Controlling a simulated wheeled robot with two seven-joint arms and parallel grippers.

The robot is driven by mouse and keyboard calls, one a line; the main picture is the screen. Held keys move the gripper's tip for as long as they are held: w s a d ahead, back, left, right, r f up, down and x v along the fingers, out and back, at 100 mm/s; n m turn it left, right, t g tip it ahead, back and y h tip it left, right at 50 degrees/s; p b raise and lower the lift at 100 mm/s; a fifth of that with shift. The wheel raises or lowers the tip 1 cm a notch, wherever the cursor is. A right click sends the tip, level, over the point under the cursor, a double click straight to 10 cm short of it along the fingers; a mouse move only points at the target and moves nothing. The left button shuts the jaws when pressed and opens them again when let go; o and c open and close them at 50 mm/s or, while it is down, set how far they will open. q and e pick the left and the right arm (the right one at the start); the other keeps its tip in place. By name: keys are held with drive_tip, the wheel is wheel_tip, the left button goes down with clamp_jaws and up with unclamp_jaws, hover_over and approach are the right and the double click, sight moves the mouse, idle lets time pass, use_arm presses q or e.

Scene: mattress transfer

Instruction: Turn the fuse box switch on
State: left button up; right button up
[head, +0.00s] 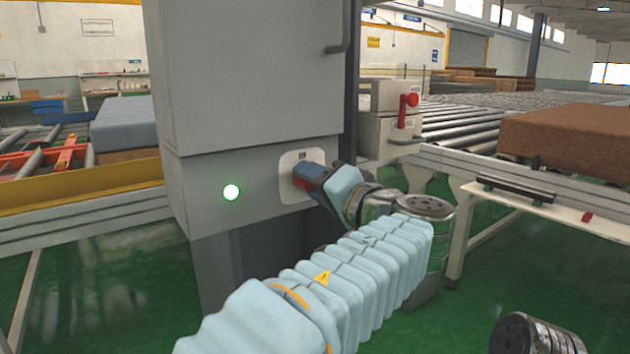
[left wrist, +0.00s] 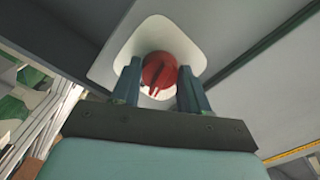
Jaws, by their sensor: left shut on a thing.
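The fuse box is a tall grey cabinet (head: 245,70) left of centre in the head view. Its switch is a round red knob (left wrist: 160,70) on a white plate (head: 288,190). The plate also shows in the left wrist view (left wrist: 112,58). My left gripper (head: 303,177) is at the plate, shut on the red knob, with one finger on each side in the left wrist view (left wrist: 160,82). The knob's ridge looks slightly tilted in the wrist view. In the head view the fingers mostly hide the knob. My right gripper is not in view.
A red handle (head: 409,101) stands on a small box to the right. Roller conveyors (head: 475,115) carry a brown block (head: 570,132) at right. A blue-grey mattress (head: 123,124) lies at left.

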use_arm(q)
drive_tip(key=shift+m+p, duration=0.5)
drive_tip(key=shift+m, duration=1.1)
drive_tip(key=o, duration=1.1)
drive_tip(key=shift+c, duration=0.2)
drive_tip(key=v, duration=1.4)
drive_tip(key=shift+b, duration=0.45)
